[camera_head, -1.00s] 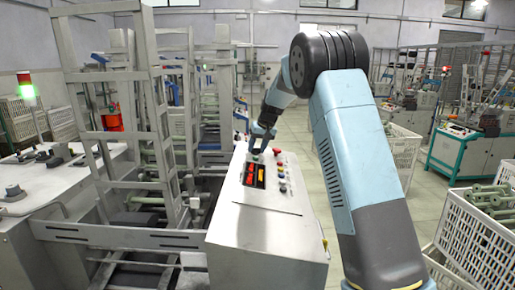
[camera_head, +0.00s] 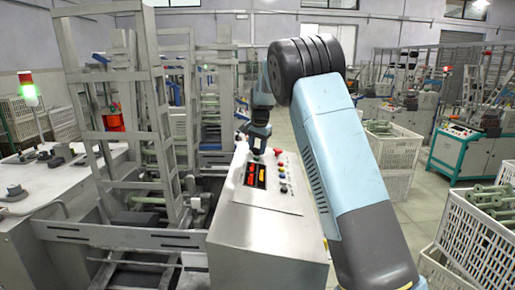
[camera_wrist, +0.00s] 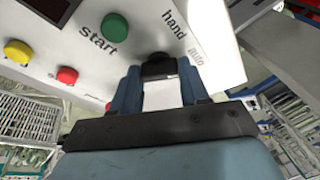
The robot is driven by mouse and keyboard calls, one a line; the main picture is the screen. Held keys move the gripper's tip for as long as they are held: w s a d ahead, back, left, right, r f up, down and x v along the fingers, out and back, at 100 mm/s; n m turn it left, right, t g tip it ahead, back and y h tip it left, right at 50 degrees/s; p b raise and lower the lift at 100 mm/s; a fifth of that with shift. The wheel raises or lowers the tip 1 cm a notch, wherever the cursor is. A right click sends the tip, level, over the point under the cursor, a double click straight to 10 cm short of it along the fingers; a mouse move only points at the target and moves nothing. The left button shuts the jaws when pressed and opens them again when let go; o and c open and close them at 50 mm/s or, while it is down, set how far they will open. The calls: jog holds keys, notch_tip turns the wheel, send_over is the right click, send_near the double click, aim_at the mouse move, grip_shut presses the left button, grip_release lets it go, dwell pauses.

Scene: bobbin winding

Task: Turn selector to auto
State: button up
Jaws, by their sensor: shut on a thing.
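The selector (camera_wrist: 158,66) is a black knob on the control panel, between the printed words "hand" and "auto" in the wrist view. My gripper (camera_wrist: 160,82) is shut on the selector, one finger on each side of it. The fingers cover much of the knob, so its pointing direction cannot be told. In the head view my gripper (camera_head: 257,151) is at the far end of the sloped panel (camera_head: 281,199), and the selector is hidden there.
A green start button (camera_wrist: 114,28), a yellow button (camera_wrist: 18,52) and a red button (camera_wrist: 67,75) sit close to my gripper on the panel. A metal frame (camera_head: 160,110) stands left of the console. White crates (camera_head: 480,235) stand to the right.

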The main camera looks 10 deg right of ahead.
jog(key=shift+m, duration=0.4)
jog(key=o, duration=1.1)
jog(key=shift+c, duration=0.2)
jog(key=shift+r, duration=0.1)
jog(key=v, duration=1.3)
jog(key=shift+r, duration=0.3)
